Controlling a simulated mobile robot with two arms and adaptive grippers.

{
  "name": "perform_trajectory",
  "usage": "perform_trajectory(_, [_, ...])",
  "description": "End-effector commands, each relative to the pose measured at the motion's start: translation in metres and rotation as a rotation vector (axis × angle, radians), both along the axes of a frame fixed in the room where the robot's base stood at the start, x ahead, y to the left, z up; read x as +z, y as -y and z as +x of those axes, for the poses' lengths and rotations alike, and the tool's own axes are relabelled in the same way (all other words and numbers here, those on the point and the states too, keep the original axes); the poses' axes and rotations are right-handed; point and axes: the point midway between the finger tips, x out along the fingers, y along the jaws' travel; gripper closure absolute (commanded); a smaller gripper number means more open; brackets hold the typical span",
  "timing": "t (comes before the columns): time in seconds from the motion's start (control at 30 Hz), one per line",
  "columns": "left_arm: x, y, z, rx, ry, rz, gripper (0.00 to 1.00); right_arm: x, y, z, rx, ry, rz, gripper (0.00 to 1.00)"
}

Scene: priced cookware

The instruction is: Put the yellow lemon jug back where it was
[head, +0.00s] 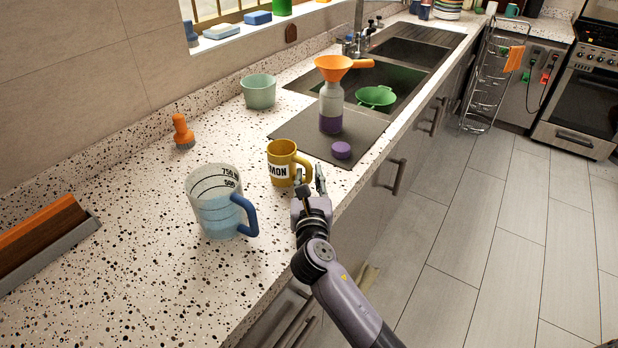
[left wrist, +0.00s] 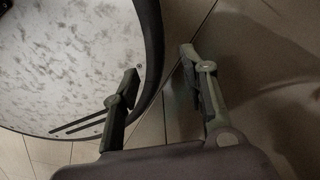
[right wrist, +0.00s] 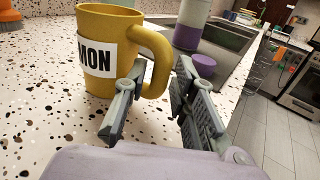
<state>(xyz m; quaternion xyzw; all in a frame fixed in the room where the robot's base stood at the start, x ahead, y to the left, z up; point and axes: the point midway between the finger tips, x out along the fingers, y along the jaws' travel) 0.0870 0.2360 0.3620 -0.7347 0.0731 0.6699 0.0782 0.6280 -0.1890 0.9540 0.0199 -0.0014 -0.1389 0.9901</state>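The yellow lemon jug (head: 281,162) stands upright on the speckled counter, its "MON" lettering showing and its handle towards my right arm. In the right wrist view the jug (right wrist: 100,55) is close at the left. My right gripper (right wrist: 158,82) has its fingers apart, with the jug's handle between or just beyond the fingertips; I cannot tell whether they touch it. In the head view my right gripper (head: 309,178) is beside the handle at the counter's front edge. My left gripper (left wrist: 160,75) is open and empty, low above the floor, near a round dark-rimmed surface.
A clear measuring jug with a blue handle (head: 217,205) stands left of the lemon jug. Behind it a dark mat (head: 290,128) bears a bottle with an orange funnel (head: 331,108) and a purple cap (head: 341,150). A green cup (head: 259,93) and an orange brush (head: 183,132) stand farther back.

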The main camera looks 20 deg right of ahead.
Motion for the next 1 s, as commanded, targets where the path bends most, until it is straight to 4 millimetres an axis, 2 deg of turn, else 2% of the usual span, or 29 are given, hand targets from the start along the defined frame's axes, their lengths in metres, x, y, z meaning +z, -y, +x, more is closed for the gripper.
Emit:
perform_trajectory(0.1, [0.000, 0.000, 0.000, 0.000, 0.000, 0.000, 0.60, 0.000, 0.000, 0.000, 0.000, 0.000, 0.000, 0.66])
perform_trajectory(0.47, [0.001, 0.001, -0.001, -0.001, -0.001, -0.001, 0.60, 0.004, -0.001, -0.002, 0.000, 0.000, 0.000, 0.66])
perform_trajectory(0.57, [0.000, 0.001, -0.001, -0.001, -0.001, -0.001, 0.60, 0.002, -0.004, -0.015, 0.001, -0.001, -0.001, 0.66])
perform_trajectory(0.8, [-0.004, 0.001, -0.001, -0.002, -0.001, -0.001, 0.60, 0.001, -0.019, -0.065, 0.002, -0.003, 0.001, 0.66])
perform_trajectory(1.0, [-0.007, 0.001, -0.001, -0.002, -0.001, -0.001, 0.60, 0.001, -0.028, -0.099, 0.001, -0.002, 0.001, 0.66])
